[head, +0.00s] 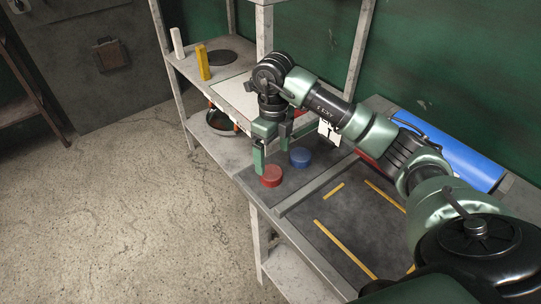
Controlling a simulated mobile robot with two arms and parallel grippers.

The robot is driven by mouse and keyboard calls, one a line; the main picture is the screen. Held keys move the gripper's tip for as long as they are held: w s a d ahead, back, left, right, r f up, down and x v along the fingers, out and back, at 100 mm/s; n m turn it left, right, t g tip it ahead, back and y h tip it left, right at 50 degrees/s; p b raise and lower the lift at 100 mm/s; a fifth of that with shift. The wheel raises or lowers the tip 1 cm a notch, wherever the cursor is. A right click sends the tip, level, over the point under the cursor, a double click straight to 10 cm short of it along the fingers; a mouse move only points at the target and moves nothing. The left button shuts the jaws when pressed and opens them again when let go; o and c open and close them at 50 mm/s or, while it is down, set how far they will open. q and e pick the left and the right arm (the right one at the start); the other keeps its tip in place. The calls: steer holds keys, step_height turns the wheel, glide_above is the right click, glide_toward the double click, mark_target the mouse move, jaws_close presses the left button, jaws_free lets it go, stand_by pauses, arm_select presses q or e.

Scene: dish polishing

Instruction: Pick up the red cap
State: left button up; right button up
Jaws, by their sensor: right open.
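The red cap (271,177) is a short round cylinder lying near the left front corner of the grey table. A similar blue cap (300,157) lies just behind it to the right. My right gripper (272,155) is open and points down above the caps. One green finger comes down just behind and left of the red cap; the other is farther back, near the blue cap. I cannot tell whether the finger touches the red cap. My left gripper is not in view.
A dark tray area (345,215) with yellow strips lies right of the caps, behind a raised metal edge. A blue cylinder (450,149) lies at the back right. A shelf with a white cylinder (178,43) and a yellow bottle (203,62) stands left. Floor is clear.

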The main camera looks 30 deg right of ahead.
mark_target(272, 173)
steer(key=shift+w+d+f, duration=0.1)
steer(key=shift+d+f, duration=0.05)
steer(key=shift+d, duration=0.1)
steer(key=shift+s+a+f+p, duration=0.4)
steer(key=shift+s+a, duration=0.2)
steer(key=shift+s, duration=0.1)
steer(key=shift+f+p, duration=0.55)
steer(key=shift+f, duration=0.35)
steer(key=f, duration=0.3)
steer(key=shift+w+d+p, duration=0.2)
steer(key=shift+w+p, duration=0.15)
steer(key=shift+w, duration=0.05)
steer(key=shift+f, duration=0.35)
steer(key=c, duration=1.4)
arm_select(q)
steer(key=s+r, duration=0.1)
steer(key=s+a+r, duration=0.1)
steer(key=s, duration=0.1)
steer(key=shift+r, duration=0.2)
arm_select(e)
steer(key=shift+c, duration=0.3)
